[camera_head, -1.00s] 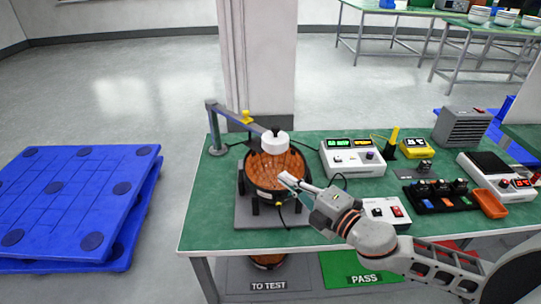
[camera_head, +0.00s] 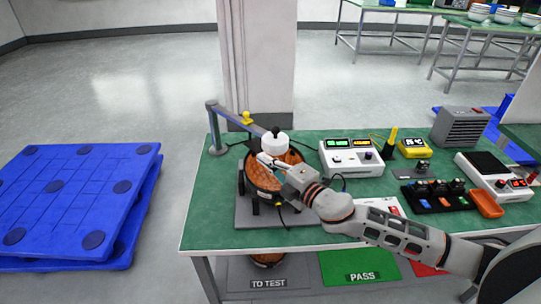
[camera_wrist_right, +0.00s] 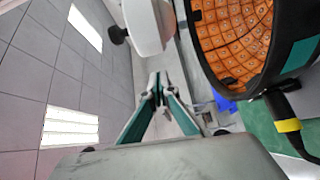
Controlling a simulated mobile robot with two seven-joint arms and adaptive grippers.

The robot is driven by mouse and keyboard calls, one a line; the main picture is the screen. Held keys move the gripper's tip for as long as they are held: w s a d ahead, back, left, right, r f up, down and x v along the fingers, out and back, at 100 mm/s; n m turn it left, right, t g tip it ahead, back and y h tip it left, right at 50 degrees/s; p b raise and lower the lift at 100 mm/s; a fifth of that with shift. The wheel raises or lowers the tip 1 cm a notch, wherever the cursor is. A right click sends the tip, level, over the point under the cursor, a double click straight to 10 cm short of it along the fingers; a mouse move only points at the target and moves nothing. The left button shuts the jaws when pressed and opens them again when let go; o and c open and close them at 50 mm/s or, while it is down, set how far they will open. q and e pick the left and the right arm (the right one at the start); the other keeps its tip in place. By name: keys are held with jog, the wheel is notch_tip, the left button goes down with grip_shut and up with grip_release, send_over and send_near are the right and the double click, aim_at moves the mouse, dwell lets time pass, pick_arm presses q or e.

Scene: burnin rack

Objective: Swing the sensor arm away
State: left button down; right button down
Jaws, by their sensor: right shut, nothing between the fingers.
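The sensor arm (camera_head: 240,119) is a grey-blue bar on a post at the table's back left. It reaches over the round pan-like unit (camera_head: 259,180) with an orange gridded inside, and its white sensor head (camera_head: 275,143) with a black knob hangs over the unit's back. My right gripper (camera_head: 264,158) is shut and empty, just below and in front of the sensor head; I cannot tell whether it touches. In the right wrist view, the shut fingertips (camera_wrist_right: 158,82) point toward the white head (camera_wrist_right: 147,24), beside the orange grid (camera_wrist_right: 235,40). My left gripper is not in view.
White instrument boxes (camera_head: 350,158) stand right of the unit on the green table (camera_head: 215,222). A black tray (camera_head: 438,197), an orange bin (camera_head: 487,204) and a grey vented box (camera_head: 461,127) are farther right. Blue pallets (camera_head: 75,200) lie on the floor at left.

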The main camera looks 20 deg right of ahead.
jog(key=shift+w+d+f, duration=0.1)
jog(key=shift+w+d, duration=0.55)
jog(key=shift+d, duration=0.35)
